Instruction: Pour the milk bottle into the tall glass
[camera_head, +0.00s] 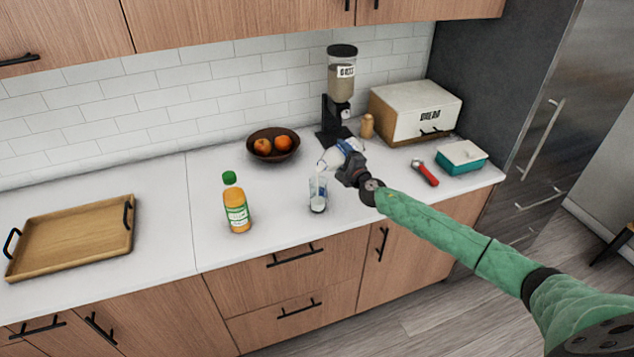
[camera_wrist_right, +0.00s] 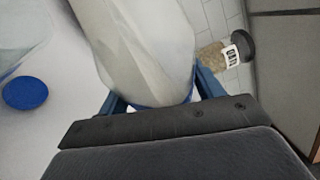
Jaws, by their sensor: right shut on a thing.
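The white milk bottle (camera_head: 329,158) is held tilted in my right gripper (camera_head: 349,167), its lower left end just above and behind the tall glass. In the right wrist view the milk bottle (camera_wrist_right: 140,45) fills the space between the blue fingers, which are shut on it. The tall clear glass (camera_head: 318,194) stands upright on the counter. No stream of milk can be made out, and the glass's contents are too small to tell. My left gripper is out of view.
An orange juice bottle (camera_head: 236,205) stands left of the glass. Behind are a fruit bowl (camera_head: 273,145), a dispenser (camera_head: 340,95) and a bread box (camera_head: 415,110). A red-handled tool (camera_head: 425,172) and teal dish (camera_head: 461,157) lie right. A wooden tray (camera_head: 72,238) is far left.

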